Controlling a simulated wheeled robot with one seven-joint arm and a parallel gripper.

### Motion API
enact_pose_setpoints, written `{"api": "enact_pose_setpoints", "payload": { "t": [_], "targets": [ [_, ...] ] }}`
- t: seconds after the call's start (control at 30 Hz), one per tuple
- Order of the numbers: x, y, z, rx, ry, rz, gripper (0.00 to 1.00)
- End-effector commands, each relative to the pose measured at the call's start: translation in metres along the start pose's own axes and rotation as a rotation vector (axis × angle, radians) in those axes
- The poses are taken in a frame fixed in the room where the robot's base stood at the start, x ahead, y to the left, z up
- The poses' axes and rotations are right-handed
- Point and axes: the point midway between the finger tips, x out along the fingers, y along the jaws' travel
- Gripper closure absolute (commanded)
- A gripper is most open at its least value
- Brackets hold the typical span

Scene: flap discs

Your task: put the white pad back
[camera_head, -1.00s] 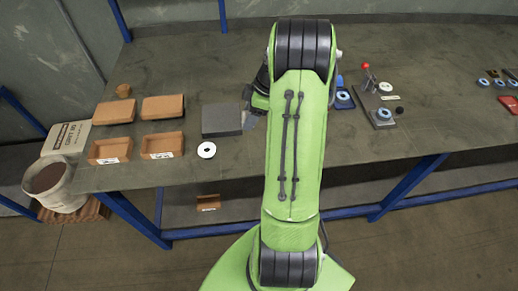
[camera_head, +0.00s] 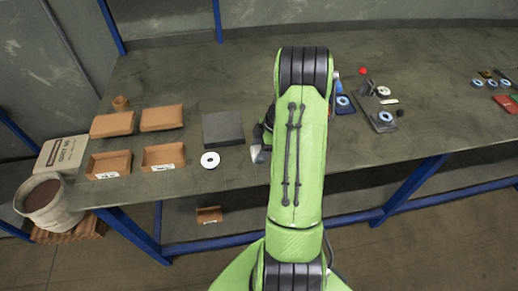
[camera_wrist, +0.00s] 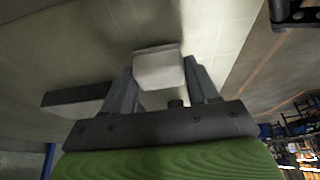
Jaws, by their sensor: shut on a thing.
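The white pad (camera_wrist: 158,68) is a pale block between my gripper's two fingers in the wrist view. My gripper (camera_wrist: 165,88) is shut on it. In the head view, my gripper (camera_head: 261,145) is partly hidden behind my green arm, just right of a dark grey block (camera_head: 222,130). A pale bit of the pad (camera_head: 257,154) shows below the fingers. I cannot tell whether the pad touches the table. The dark block also shows at the left of the wrist view (camera_wrist: 78,98).
A white ring-shaped disc (camera_head: 209,160) lies in front of the dark block. Several brown trays (camera_head: 163,167) stand at the left. A fixture with a red knob (camera_head: 363,71) and blue-edged parts stand right of my arm. Table (camera_head: 225,180) is bare near the front edge.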

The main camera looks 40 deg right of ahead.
Motion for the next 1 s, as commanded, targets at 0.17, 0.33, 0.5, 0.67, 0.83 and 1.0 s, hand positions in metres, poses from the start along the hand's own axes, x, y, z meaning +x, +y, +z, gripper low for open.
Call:
{"api": "enact_pose_setpoints", "payload": {
  "t": [0.17, 0.33, 0.5, 0.67, 0.83, 1.0],
  "targets": [
    [0.003, 0.000, 0.001, 0.000, 0.000, 0.000, 0.35],
    [0.003, 0.000, 0.001, 0.000, 0.000, 0.000, 0.16],
    [0.003, 0.000, 0.001, 0.000, 0.000, 0.000, 0.16],
    [-0.007, 0.001, -0.001, 0.001, 0.000, 0.003, 0.16],
    [-0.051, 0.002, -0.001, 0.000, -0.001, 0.007, 0.16],
    [-0.095, 0.001, 0.000, 0.000, -0.001, 0.005, 0.16]
  ]
}}
